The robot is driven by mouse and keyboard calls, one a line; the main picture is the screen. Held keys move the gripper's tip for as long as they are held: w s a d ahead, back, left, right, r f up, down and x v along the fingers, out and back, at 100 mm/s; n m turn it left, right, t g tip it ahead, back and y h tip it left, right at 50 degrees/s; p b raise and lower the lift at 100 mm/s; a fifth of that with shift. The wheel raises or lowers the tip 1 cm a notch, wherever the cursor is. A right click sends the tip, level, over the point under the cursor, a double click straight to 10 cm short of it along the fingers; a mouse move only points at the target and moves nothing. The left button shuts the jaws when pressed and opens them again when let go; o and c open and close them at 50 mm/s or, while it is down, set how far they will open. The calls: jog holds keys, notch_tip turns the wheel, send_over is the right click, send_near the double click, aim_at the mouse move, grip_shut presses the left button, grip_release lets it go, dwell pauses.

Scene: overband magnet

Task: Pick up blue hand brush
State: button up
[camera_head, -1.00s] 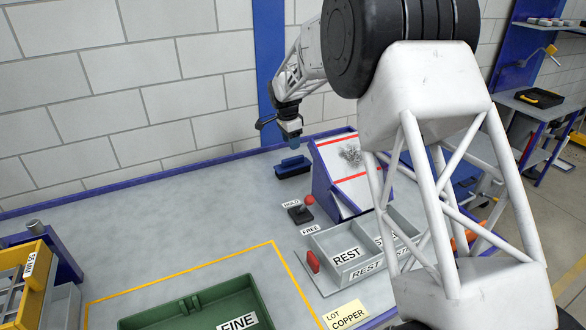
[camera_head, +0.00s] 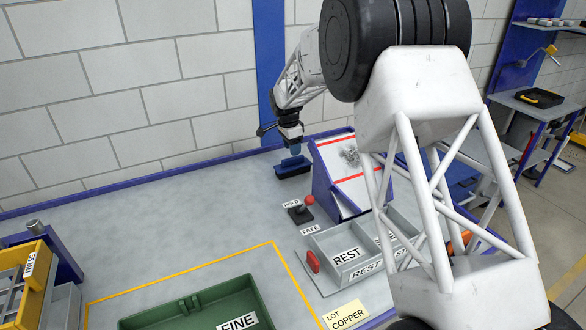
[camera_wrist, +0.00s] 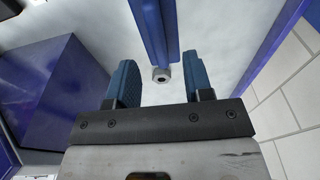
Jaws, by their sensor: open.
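The blue hand brush (camera_head: 293,171) lies on the grey bench near the back wall, left of the sloped panel. My gripper (camera_head: 295,150) is just above it, pointing down, with blue fingers. In the wrist view, my gripper (camera_wrist: 160,66) is open. The brush's blue handle (camera_wrist: 153,28) shows between and beyond the two fingers, with a round grey end. I cannot tell whether the fingers touch it. The brush's far end runs out of the wrist view.
The sloped panel with red stripes (camera_head: 345,160) stands close right of the brush. A red-knobbed lever (camera_head: 305,208), a grey REST bin (camera_head: 330,241) and a green FINE tray (camera_head: 190,310) are nearer. The bench left of the brush is clear.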

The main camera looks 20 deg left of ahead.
aim_at(293, 158)
jog(key=shift+w+d+f, duration=0.1)
jog(key=shift+f, duration=1.2)
jog(key=shift+d+f, duration=0.1)
jog(key=shift+f, duration=1.2)
grip_shut()
